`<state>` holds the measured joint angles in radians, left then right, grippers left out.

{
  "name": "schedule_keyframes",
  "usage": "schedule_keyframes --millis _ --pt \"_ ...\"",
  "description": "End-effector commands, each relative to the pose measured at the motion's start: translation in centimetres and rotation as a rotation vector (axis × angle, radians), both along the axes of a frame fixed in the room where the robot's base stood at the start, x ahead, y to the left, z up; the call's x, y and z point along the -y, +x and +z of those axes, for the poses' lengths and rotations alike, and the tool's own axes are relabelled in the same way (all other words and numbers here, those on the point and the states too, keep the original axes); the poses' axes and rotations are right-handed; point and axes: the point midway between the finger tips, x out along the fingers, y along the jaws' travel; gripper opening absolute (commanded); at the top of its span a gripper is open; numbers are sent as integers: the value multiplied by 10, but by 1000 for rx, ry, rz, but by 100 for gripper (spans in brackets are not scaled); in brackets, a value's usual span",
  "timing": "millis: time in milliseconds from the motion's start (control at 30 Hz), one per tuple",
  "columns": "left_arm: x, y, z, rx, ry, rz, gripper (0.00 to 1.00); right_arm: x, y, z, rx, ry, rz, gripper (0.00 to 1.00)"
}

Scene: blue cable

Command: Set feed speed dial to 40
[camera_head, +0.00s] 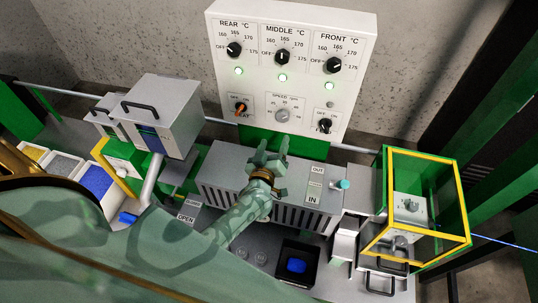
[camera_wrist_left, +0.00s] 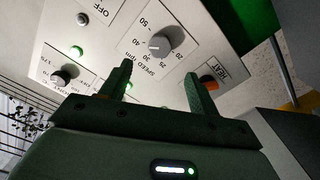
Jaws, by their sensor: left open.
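The feed speed dial (camera_head: 282,115) is a small grey round knob on the lower middle of the white control panel, under a SPEED rpm label with a printed number scale. It also shows in the left wrist view (camera_wrist_left: 159,44), just beyond the fingertips. I cannot read its pointer for certain. My left gripper (camera_head: 270,147), on a green arm coming up from the lower left, is below the dial in the head view. Its two fingers (camera_wrist_left: 160,78) are spread with nothing between them, apart from the dial. My right gripper is not in view.
The orange HEAT switch (camera_head: 239,109) is left of the dial and a black switch (camera_head: 325,126) is right. Several black temperature knobs, including the MIDDLE one (camera_head: 283,57), and lit green lamps sit above. A grey machine housing (camera_head: 225,172) lies below the panel.

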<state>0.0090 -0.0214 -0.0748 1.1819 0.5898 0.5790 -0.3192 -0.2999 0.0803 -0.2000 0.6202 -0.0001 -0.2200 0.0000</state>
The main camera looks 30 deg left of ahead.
Motion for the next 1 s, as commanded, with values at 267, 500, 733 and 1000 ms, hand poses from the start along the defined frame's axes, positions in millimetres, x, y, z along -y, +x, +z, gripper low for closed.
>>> schedule_keyframes --millis 267,500,733,1000 --pt "12 -48 -2 -1 0 0 61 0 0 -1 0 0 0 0" --pt "14 -55 -1 -1 0 0 61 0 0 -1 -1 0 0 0" --pt "14 -54 -1 -1 0 0 61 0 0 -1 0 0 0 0" --pt "18 -53 2 -12 22 -31 61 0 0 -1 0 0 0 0"
